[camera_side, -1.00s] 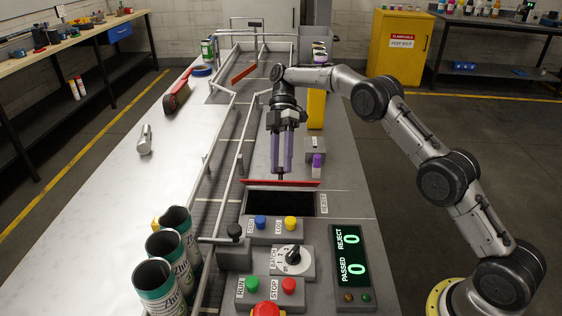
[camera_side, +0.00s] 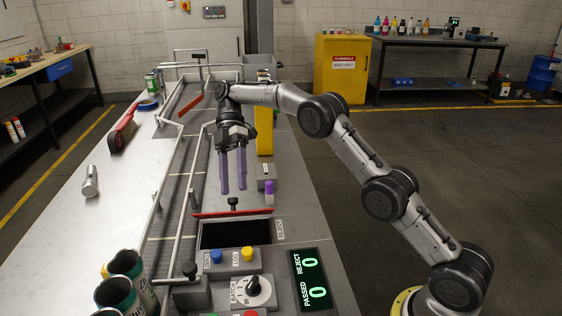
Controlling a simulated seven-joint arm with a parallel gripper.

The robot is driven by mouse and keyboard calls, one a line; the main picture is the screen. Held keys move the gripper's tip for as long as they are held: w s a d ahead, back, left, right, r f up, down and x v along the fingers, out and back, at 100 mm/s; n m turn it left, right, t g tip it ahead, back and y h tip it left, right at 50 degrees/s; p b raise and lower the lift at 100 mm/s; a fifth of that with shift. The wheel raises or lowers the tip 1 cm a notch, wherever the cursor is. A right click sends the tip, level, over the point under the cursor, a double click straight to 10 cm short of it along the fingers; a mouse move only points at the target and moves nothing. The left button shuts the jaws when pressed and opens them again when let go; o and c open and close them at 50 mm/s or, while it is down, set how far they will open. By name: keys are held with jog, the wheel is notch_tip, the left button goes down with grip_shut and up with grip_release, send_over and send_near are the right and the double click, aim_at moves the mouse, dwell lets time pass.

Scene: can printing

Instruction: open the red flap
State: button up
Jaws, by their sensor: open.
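The red flap (camera_side: 232,213) shows as a thin red strip along the far edge of the dark reject opening (camera_side: 236,234). The opening is uncovered, so the flap stands open. A small black knob (camera_side: 233,203) shows just beyond the strip. My gripper (camera_side: 234,191) points down above the knob, its two purple fingers apart with nothing between them. The fingertips look clear of the knob.
A control panel with blue (camera_side: 216,257) and yellow (camera_side: 247,254) buttons lies in front of the opening. Rails (camera_side: 155,215) run along the left. Open cans (camera_side: 127,263) stand front left.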

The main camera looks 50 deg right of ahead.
jog(key=s+d+r, duration=0.1)
jog(key=s+r, duration=0.8)
jog(key=s, duration=0.4)
jog(key=shift+s+d+r, duration=0.15)
jog(key=shift+s+r, duration=0.05)
